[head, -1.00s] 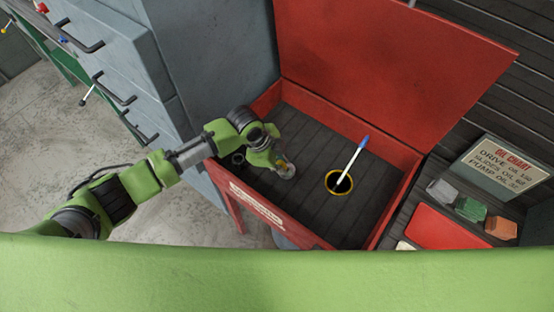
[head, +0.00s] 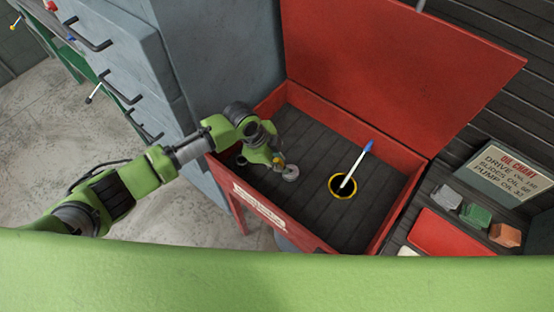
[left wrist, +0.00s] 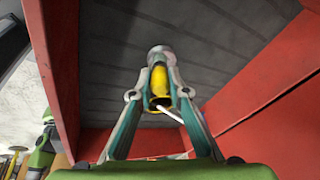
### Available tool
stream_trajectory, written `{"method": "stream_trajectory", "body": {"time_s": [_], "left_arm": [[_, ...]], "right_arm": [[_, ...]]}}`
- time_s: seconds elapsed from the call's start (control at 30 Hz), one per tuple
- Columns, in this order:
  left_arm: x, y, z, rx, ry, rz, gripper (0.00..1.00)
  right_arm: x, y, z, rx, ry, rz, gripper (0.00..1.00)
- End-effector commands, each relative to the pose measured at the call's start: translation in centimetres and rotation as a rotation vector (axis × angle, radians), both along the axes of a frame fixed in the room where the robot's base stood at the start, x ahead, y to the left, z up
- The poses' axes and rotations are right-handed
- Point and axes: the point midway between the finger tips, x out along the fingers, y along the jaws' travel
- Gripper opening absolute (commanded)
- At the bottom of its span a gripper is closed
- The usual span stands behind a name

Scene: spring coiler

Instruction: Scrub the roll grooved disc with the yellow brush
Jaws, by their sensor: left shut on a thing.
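My left gripper (head: 277,161) is over the left part of the open red bin and is shut on the yellow brush (left wrist: 158,80). In the left wrist view the brush shows as a yellow body between my two fingers. A small grey round disc (head: 290,173) lies just beyond the fingertips, and a pale grey round shape (left wrist: 160,56) shows at the brush's far end. I cannot tell whether the brush touches the disc, and no grooves can be made out. My right gripper is not in view.
The red bin (head: 410,200) has a dark slatted floor and a raised lid (head: 390,75). A yellow-rimmed dark cup (head: 332,190) holds a white stick with a blue tip (head: 368,147). Grey, green and orange blocks stand at the right. Grey drawers (head: 120,60) stand at the left.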

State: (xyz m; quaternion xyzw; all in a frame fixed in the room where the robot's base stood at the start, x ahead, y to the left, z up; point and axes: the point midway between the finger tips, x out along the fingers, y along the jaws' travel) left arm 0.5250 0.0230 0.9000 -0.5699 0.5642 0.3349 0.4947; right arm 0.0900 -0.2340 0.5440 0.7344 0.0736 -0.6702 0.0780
Motion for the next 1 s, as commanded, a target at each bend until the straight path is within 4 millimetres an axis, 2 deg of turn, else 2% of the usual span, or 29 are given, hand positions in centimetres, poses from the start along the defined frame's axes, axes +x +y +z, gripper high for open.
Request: {"method": "stream_trajectory", "body": {"time_s": [0.57, 1.0], "left_arm": [[-1.6, -2.1, -0.1, -0.001, 0.003, -0.001, 0.00], [-0.6, -0.8, 0.0, -0.001, 0.001, 0.000, 0.00]], "right_arm": [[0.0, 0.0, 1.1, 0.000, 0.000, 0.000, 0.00], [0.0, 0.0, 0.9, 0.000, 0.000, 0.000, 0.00]]}}
